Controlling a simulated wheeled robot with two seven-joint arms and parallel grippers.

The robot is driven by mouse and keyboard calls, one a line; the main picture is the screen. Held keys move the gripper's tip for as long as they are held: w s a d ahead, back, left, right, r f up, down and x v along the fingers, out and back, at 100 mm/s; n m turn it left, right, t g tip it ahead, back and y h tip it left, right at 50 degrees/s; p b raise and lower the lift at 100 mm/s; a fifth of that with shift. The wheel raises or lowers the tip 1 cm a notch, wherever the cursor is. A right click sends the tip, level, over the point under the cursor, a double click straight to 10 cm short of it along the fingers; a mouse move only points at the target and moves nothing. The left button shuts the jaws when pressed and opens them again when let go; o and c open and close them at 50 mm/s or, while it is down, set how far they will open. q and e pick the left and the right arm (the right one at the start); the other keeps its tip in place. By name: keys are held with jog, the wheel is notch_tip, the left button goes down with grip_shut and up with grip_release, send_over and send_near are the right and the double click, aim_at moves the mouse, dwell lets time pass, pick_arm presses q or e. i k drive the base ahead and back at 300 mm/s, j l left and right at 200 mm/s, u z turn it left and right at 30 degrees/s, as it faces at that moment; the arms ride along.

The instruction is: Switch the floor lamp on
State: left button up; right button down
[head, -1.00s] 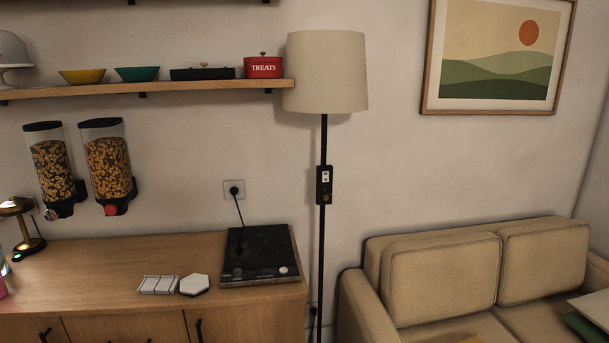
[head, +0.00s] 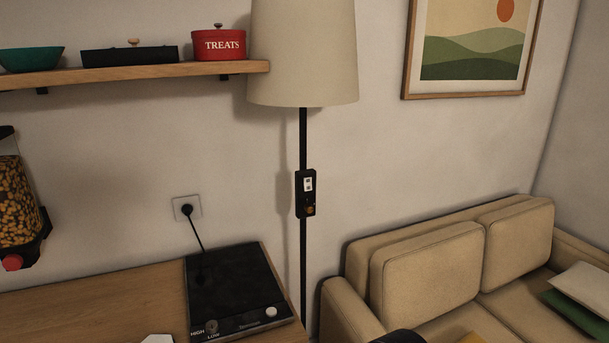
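The floor lamp (head: 303,140) stands between the wooden counter and the sofa, with a black pole and a large beige shade (head: 303,55). The shade looks unlit. A black control box (head: 306,194) is fixed on the pole below the shade. It has a white plate with small dark marks at its top and a round orange-brown knob (head: 310,210) lower down. Neither of my grippers can be made out. A dark rounded shape shows at the bottom edge in front of the sofa, too little of it to identify.
A black hot plate (head: 235,285) with knobs sits on the counter (head: 90,305), left of the pole. Its cord runs to a wall socket (head: 187,208). The sofa (head: 430,275) stands right of the pole. A shelf (head: 130,73) with a red treats tin (head: 218,44) ends beside the shade.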

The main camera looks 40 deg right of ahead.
aim_at(307, 181)
jog(key=i+l, duration=0.4)
jog(key=l, duration=0.25)
jog(key=i+l, duration=0.2)
jog(key=l, duration=0.1)
